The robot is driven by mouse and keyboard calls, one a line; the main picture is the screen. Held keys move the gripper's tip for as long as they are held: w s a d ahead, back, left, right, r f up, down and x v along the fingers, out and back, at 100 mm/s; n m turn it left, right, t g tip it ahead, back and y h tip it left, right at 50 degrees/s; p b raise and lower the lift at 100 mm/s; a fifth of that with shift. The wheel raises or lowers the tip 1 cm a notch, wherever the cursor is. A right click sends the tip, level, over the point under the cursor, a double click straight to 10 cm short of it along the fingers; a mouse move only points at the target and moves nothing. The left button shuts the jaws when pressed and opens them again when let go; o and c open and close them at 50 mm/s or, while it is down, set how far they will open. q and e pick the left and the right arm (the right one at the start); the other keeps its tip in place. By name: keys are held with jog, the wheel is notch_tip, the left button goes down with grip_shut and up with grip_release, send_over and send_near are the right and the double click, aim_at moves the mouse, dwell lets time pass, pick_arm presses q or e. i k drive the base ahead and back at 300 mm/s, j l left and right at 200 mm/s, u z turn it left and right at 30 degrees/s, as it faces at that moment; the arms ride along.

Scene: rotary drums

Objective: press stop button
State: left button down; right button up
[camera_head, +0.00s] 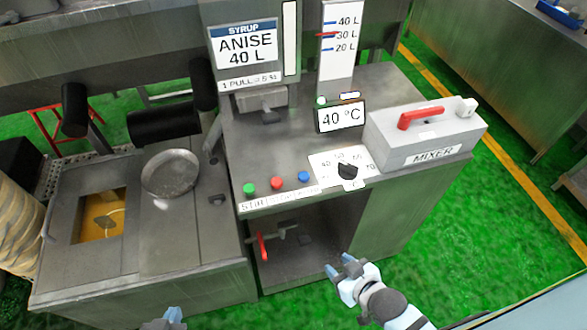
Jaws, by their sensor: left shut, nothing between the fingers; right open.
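A red button (277,184) sits on the front edge of the steel machine's top, between a green button (249,188) and a blue button (303,177). A white label strip (280,199) runs below them; its lettering is too small to read surely. My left gripper (173,314) is at the bottom edge, shut and empty, well below and left of the buttons. My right gripper (340,270) is open and empty, below and right of the buttons, in front of the machine. Neither gripper touches a button.
A black knob (347,171) on a dial plate and a mixer box (425,135) with a red lever stand right of the buttons. A red-handled valve (263,245) is in the recess below. A round metal lid (170,173) lies left. Green floor is clear at right.

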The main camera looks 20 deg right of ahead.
aim_at(276, 182)
jog(key=i+l, duration=0.1)
jog(key=l, duration=0.35)
jog(key=i+l, duration=0.1)
jog(key=l, duration=0.35)
jog(key=i+l, duration=0.15)
jog(key=l, duration=0.3)
